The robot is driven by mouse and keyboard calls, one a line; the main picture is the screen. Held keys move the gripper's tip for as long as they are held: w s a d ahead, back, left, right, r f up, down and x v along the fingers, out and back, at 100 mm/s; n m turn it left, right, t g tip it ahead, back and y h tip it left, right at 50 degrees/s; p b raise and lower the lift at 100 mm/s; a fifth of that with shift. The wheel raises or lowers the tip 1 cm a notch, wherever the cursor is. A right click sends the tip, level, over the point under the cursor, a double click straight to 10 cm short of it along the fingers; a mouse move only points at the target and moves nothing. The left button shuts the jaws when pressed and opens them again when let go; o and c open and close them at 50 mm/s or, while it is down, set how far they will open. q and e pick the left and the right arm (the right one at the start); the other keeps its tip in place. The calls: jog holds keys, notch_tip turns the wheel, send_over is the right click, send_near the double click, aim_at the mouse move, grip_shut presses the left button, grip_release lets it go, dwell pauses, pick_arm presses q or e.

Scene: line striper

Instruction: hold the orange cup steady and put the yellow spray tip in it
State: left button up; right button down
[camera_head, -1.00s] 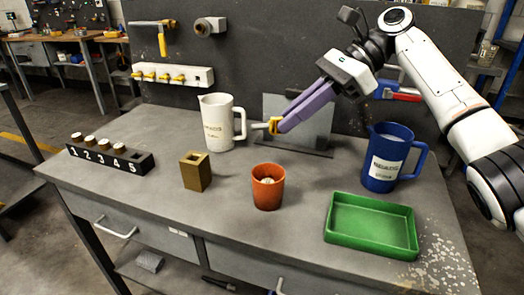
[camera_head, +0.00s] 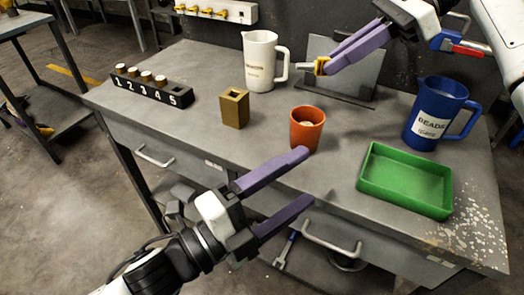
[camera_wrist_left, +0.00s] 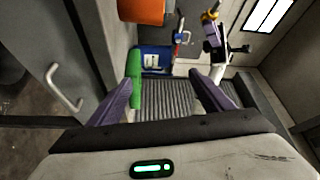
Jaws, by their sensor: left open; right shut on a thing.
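My right gripper (camera_head: 330,66) is shut on the yellow spray tip (camera_head: 320,66), held in the air behind and above the cup, beside the white pitcher. The tip also shows in the left wrist view (camera_wrist_left: 211,15). My left gripper (camera_head: 308,176) is open and empty, at the bench's front edge, in front of the cup and apart from it.
A white pitcher (camera_head: 260,62), a brass square holder (camera_head: 234,109) and a numbered black rack (camera_head: 150,92) stand left of or behind the cup. A green tray (camera_head: 405,205) and a blue pitcher (camera_head: 433,112) are at right. Pale beads (camera_head: 465,230) lie scattered at the right corner.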

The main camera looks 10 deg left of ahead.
aim_at(306, 128)
pick_arm(q)
jog(key=w+a+n, duration=0.2)
jog(key=n, duration=0.2)
jog(key=w+a+f+n+y, duration=0.1)
jog(key=w+a+n, duration=0.1)
jog(key=n, duration=0.3)
jog(key=w+a+f+n, duration=0.1)
jog(key=w+n, duration=0.2)
jog(key=n, duration=0.2)
jog(key=shift+w+a+f, duration=0.2)
jog(key=shift+w+a, duration=0.15)
jog(key=shift+a, duration=0.05)
jog(key=shift+w+a+n, duration=0.35)
jog(key=shift+w+n, duration=0.1)
jog(key=shift+n, duration=0.55)
jog(key=shift+w, duration=0.3)
jog(key=x, duration=1.1)
jog(key=shift+w+d+f, duration=0.15)
jog(key=shift+d+f, duration=0.05)
